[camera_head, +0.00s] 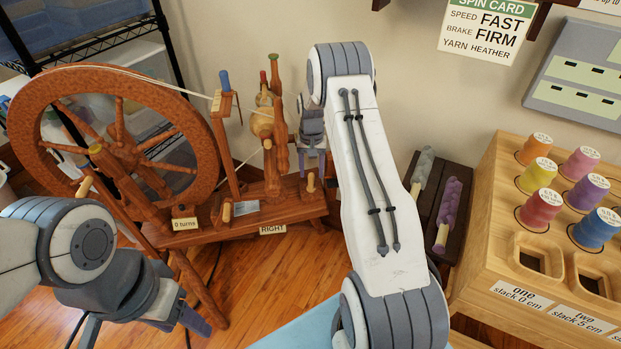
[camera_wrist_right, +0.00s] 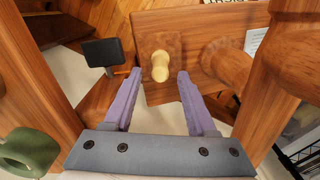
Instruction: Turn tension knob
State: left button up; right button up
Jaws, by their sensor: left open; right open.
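The wooden spinning wheel (camera_head: 115,130) stands at the left. A pale wooden knob (camera_head: 311,182) sticks out near the right end of its bench (camera_head: 290,205). In the right wrist view, the pale knob (camera_wrist_right: 160,66) sits on a wooden block, just ahead of and between the two purple fingertips. My right gripper (camera_head: 312,163) is open around empty space there; the fingers do not visibly touch the knob. My left gripper (camera_head: 185,322) is low at the left, apart from the wheel, its fingers partly hidden by its own wrist.
A spin card (camera_head: 485,28) on the wall reads speed fast, brake firm, yarn heather. A wooden spool rack (camera_head: 510,255) with coloured thread spools stands at the right. Wool rolls (camera_head: 447,210) lie beside it. A "0 turns" tag (camera_head: 185,224) and "RIGHT" tag (camera_head: 272,230) mark the bench.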

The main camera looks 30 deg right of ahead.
aim_at(311, 182)
jog(key=shift+f, duration=1.25)
grip_shut()
